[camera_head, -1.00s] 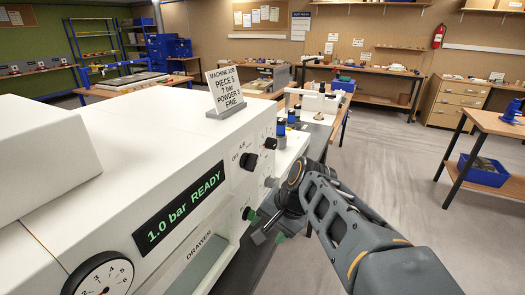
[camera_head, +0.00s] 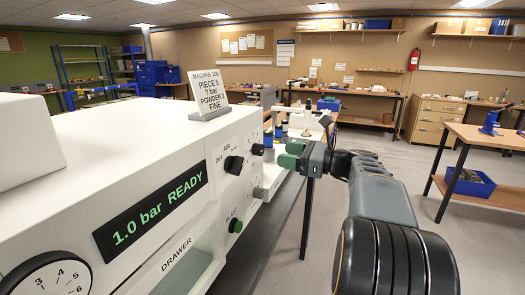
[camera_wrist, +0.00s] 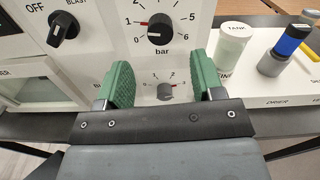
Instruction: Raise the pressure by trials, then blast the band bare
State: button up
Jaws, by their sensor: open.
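The white blast machine (camera_head: 125,150) has a display (camera_head: 150,213) reading "1.0 bar READY". A round gauge (camera_head: 45,275) is partly cut off at lower left. A black OFF/AIR/BLAST knob (camera_head: 233,165) shows on the panel; in the wrist view (camera_wrist: 63,28) it is at upper left. The black bar knob (camera_wrist: 160,28), on a scale up to 6, has its red mark near 1. My gripper (camera_head: 291,154) is open and empty in front of the panel. Its green fingers frame a smaller grey knob (camera_wrist: 165,91), apart from it. No band or piece is visible.
A card (camera_head: 208,90) on top reads "PIECE 5, ? bar, POWDER 1, FINE". A wooden table is further right.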

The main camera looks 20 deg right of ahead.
aim_at(263, 150)
jog(key=x, duration=0.8)
jog(key=shift+p, duration=0.35)
jog(key=c, duration=0.9)
jog(key=shift+p, duration=0.3)
